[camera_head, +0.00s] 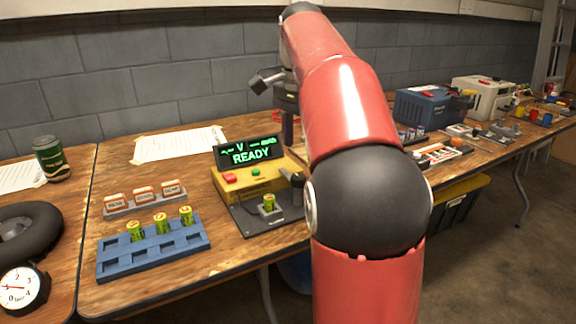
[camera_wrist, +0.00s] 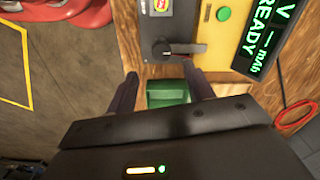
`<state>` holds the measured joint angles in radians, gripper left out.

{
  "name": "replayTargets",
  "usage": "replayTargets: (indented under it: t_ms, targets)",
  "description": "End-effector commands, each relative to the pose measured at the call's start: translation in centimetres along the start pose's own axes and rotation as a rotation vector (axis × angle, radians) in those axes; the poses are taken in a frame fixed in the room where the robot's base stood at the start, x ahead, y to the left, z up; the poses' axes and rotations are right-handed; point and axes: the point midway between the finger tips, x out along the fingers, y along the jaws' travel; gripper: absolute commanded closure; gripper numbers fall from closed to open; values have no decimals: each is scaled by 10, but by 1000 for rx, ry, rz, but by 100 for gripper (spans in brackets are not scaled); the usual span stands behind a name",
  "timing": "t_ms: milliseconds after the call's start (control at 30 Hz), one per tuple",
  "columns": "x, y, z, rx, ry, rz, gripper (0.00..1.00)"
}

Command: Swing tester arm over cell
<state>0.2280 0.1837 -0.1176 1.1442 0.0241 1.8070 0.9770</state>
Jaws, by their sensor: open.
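The yellow tester (camera_head: 235,184) stands on the wooden table, its display (camera_head: 250,152) lit green with READY. A green cell (camera_head: 268,202) stands in the cradle at its front; its end shows at the top edge of the wrist view (camera_wrist: 162,5). The tester arm (camera_wrist: 186,49) runs from a dark pivot (camera_wrist: 160,48) towards the yellow housing, off to the side of the cell. My gripper (camera_wrist: 162,78) is open, its fingers apart and short of the pivot. A green block shows between the fingers. In the head view my arm hides most of the gripper.
A blue rack (camera_head: 150,252) with several cells and a labelled tray (camera_head: 145,203) lie left of the tester. A paper sheet (camera_head: 178,143) lies behind. A blue case (camera_head: 425,108) and other gear stand to the right. A red cable loop (camera_wrist: 295,115) lies near the display.

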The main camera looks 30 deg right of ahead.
Motion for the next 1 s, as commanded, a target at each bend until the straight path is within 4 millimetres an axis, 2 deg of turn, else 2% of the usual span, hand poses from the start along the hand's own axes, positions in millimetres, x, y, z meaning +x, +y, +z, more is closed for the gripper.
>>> replayTargets:
  t_ms: [167,400,600,967,1000]
  targets:
    - [9,-2,-4,31,-5,11,48]
    - [49,-1,-3,28,-5,10,48]
    - [72,-2,-3,27,-4,9,48]
    - [77,-2,-3,26,-2,7,48]
    - [76,-2,-3,26,-2,7,53]
